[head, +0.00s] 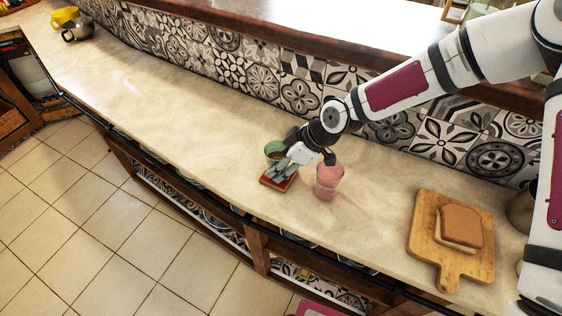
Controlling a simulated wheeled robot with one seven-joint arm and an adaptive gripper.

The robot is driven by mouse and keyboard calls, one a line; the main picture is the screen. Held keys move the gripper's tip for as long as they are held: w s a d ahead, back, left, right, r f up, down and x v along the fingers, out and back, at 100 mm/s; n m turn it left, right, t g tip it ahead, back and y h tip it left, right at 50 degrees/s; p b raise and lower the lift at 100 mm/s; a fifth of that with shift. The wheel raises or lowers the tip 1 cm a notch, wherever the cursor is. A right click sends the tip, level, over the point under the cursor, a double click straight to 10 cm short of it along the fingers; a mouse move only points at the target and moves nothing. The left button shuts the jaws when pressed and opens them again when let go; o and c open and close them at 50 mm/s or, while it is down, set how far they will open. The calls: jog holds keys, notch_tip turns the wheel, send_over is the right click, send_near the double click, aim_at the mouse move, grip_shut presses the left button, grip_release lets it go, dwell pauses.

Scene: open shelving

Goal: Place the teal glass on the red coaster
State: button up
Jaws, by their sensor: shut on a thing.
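A teal glass (273,148) is upright in my gripper (283,164), partly hidden by the fingers. My gripper is shut on the teal glass. The red coaster (268,183) lies on the counter directly below the gripper and the glass, near the counter's front edge. The fingers hide part of the coaster and the lower glass. I cannot tell whether the glass touches the coaster.
A pink glass (327,187) stands on the counter (180,115) just right of the gripper. A wooden board (425,240) with a sandwich (460,225) lies farther right. The counter between is clear.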

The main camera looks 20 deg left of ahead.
jog(key=shift+f, duration=0.1)
jog(key=o, duration=1.4)
jog(key=v, duration=1.2)
jog(key=shift+r+b, duration=0.2)
jog(key=shift+b, duration=0.15)
